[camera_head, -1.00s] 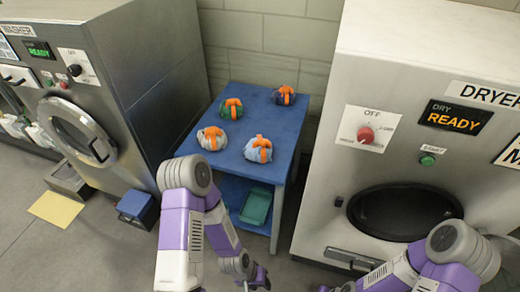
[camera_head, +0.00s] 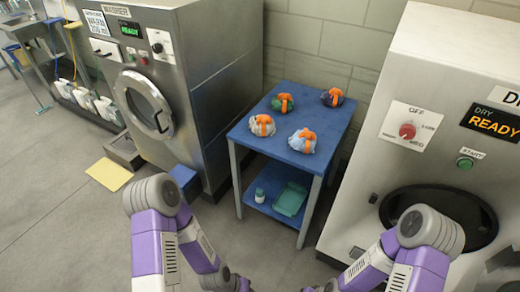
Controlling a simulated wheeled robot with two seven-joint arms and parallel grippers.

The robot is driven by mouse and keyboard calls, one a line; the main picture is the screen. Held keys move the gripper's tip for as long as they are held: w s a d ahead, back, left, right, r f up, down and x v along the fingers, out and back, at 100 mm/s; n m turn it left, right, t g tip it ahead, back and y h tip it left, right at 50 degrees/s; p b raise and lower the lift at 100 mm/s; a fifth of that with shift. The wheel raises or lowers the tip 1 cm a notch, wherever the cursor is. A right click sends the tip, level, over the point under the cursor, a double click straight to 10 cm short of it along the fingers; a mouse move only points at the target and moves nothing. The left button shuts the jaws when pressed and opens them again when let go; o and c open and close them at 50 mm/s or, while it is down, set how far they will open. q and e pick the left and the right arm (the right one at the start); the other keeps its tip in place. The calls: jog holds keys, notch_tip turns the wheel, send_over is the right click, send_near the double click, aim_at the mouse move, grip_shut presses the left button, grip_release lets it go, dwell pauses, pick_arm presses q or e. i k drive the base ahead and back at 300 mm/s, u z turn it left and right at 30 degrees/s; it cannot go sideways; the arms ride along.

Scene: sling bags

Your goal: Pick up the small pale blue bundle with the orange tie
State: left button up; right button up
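The pale blue bundle (camera_head: 302,145) with an orange tie sits at the front right of the blue table's top. A greyish-white bundle (camera_head: 258,130) with an orange tie is to its left. A green bundle (camera_head: 277,104) and a dark purple-blue bundle (camera_head: 338,101), both with orange ties, are behind them. My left gripper (camera_head: 241,284) is low at the bottom edge, below and in front of the table and apart from the bundles. My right gripper (camera_head: 318,287) is also at the bottom edge, mostly cut off. I cannot tell whether either is open.
The blue table (camera_head: 322,167) stands between the washer (camera_head: 190,70) and the dryer (camera_head: 365,185). Its lower shelf holds a teal tray (camera_head: 291,199) and a small bottle (camera_head: 259,195). A yellow mat (camera_head: 109,174) lies on the floor at left. The floor before the table is free.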

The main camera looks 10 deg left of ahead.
aim_at(304, 141)
jog(key=u, duration=1.05)
jog(key=i, duration=0.7)
jog(key=z, duration=0.65)
